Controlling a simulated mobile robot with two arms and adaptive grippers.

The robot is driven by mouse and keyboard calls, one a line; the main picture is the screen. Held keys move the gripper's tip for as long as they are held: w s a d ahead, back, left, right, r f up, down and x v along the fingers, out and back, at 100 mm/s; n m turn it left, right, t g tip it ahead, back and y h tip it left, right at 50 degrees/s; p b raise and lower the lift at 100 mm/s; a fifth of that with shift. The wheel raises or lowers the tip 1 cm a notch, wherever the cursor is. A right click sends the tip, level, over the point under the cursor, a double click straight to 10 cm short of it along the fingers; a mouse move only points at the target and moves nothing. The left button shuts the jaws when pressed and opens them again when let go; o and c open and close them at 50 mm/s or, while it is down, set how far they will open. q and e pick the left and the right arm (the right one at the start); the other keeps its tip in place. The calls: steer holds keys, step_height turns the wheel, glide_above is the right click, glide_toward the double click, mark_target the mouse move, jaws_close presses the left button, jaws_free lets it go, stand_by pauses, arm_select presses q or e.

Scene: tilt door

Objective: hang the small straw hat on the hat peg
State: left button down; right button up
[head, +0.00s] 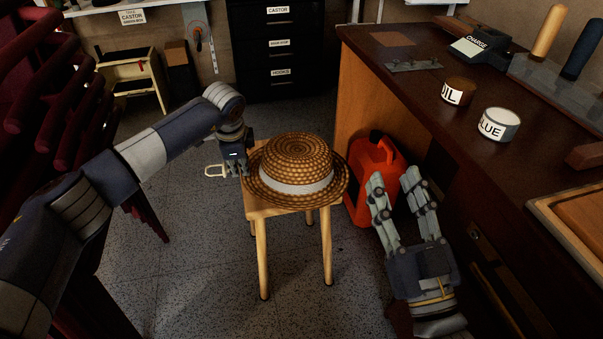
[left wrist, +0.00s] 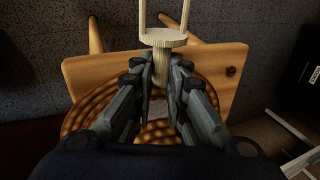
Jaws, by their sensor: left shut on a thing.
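The small straw hat (head: 297,160), brown woven with a white band, lies crown up on a small wooden stool (head: 277,212). In the left wrist view its brim (left wrist: 85,110) shows partly behind my fingers. My left gripper (head: 240,172) is at the hat's left edge. It is shut on the stem of a pale looped piece (left wrist: 163,38), whose loop (head: 215,171) sticks out to the left. The fingers hide whether the stem joins the hat. My right gripper (head: 397,180) is open and empty, right of the stool. I cannot make out the hat peg.
A red can (head: 374,175) stands between the stool and the workbench (head: 400,100). The bench holds an oil tin (head: 457,91), a glue tin (head: 498,125) and a charger (head: 479,46). A dark drawer cabinet (head: 279,50) stands behind. Dark red slatted furniture is at left. Floor in front is clear.

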arm_select(q)
steer(key=shift+r+p, duration=0.45)
steer(key=shift+r, duration=0.3)
steer(key=shift+r+p, duration=0.35)
steer(key=shift+r, duration=0.15)
steer(key=shift+r+p, duration=0.4)
steer(key=shift+r, duration=0.2)
steer(key=shift+r+p, duration=0.45)
steer(key=shift+r, duration=0.2)
arm_select(e)
step_height(320, 180, down, 16)
steer(key=s+d+g+h, duration=0.2)
steer(key=g+h, duration=0.1)
steer(key=g, duration=0.5)
steer(key=shift+d+r+g, duration=0.2)
steer(key=shift+d+g, duration=0.15)
steer(key=shift+g, duration=0.05)
steer(key=shift+w, duration=0.1)
